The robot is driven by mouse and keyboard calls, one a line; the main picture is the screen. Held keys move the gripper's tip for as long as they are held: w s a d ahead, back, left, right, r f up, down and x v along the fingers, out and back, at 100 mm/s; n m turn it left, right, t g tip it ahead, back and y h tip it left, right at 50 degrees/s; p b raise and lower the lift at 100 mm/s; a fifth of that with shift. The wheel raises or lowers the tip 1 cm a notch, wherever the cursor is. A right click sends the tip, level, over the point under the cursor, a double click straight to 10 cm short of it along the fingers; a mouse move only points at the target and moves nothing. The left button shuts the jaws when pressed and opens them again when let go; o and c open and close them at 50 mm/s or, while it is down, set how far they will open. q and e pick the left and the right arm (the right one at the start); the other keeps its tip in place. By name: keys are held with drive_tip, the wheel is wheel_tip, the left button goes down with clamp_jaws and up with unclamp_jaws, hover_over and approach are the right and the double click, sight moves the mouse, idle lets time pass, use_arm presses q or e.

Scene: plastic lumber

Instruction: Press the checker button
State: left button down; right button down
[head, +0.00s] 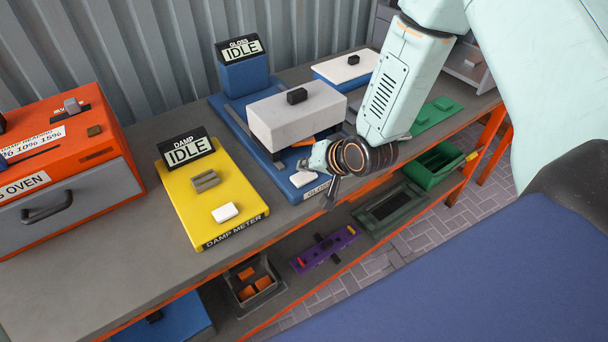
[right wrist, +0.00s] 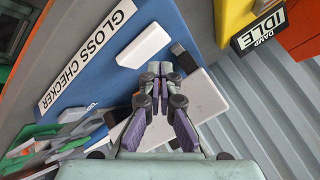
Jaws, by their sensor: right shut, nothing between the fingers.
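The gloss checker (head: 240,124) is a blue device with a display (head: 240,50) reading GLOSS IDLE and a pale block with a black knob (head: 297,114) over its base. Its white button (head: 302,178) is at the front, by the GLOSS CHECKER label (right wrist: 88,58). The button also shows in the right wrist view (right wrist: 143,46). My right gripper (head: 304,164) is shut and empty. Its fingertips (right wrist: 160,68) are close beside the button, on the side towards the pale block; I cannot tell whether they touch it. My left gripper is not in view.
The yellow damp meter (head: 185,212) with its own white button (head: 225,212) and IDLE display stands left of the checker. An orange oven (head: 78,120) is farther left. The front-left bench is clear.

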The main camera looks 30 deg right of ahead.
sight(307, 177)
drive_tip(key=shift+f, duration=0.1)
idle(0.3)
drive_tip(key=shift+f+b, duration=0.35)
drive_tip(key=shift+b, duration=0.05)
drive_tip(key=shift+f+b, duration=0.4)
drive_tip(key=shift+f, duration=0.15)
idle(0.6)
drive_tip(key=shift+r, duration=0.15)
idle(0.3)
drive_tip(key=shift+r+p, duration=0.85)
drive_tip(key=shift+r, duration=0.1)
wheel_tip(307, 177, up, 5)
drive_tip(key=p, duration=0.4)
idle(0.5)
